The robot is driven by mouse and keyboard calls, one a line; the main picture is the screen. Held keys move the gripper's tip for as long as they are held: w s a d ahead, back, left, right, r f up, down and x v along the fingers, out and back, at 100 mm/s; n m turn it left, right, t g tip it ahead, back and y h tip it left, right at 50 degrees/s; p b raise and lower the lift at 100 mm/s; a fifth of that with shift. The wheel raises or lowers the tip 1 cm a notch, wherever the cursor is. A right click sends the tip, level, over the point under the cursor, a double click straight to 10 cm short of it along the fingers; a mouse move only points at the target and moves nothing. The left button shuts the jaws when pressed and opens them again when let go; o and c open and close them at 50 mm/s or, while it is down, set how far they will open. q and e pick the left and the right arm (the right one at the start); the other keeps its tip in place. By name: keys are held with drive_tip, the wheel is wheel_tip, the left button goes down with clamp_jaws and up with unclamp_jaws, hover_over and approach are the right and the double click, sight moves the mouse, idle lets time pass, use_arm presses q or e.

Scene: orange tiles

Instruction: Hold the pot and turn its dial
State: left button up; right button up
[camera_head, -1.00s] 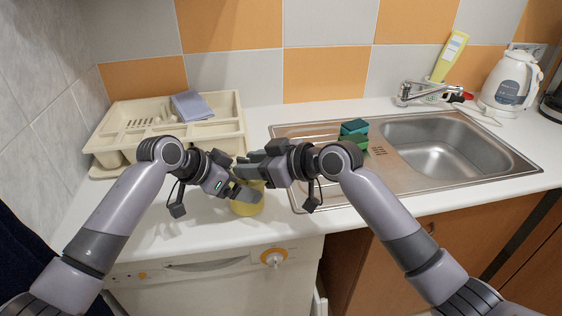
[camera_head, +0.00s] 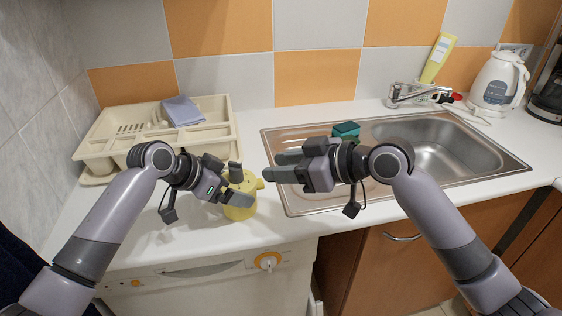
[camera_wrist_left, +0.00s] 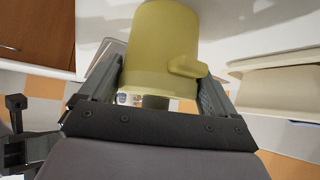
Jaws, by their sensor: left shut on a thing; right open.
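The yellow pot (camera_head: 240,208) stands near the front edge of the white counter. A short yellow stub sticks out at its right side, and it also shows in the left wrist view. My left gripper (camera_head: 241,188) is shut on the pot, one finger on each side. In the left wrist view the pot (camera_wrist_left: 163,40) fills the space between the fingers. My right gripper (camera_head: 270,166) is open and empty, just right of and above the pot, its fingers pointing left. I cannot make out a separate dial on the pot.
A cream dish rack (camera_head: 218,138) with a grey-blue item (camera_head: 183,111) is behind left. The steel sink (camera_head: 279,198) is right, with a green sponge (camera_head: 346,129) on it partly hidden by my right arm. A white kettle (camera_head: 499,82) stands at the far right.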

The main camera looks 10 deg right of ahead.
use_arm(q)
drive_tip(key=o, duration=1.1)
drive_tip(key=shift+a, duration=0.1)
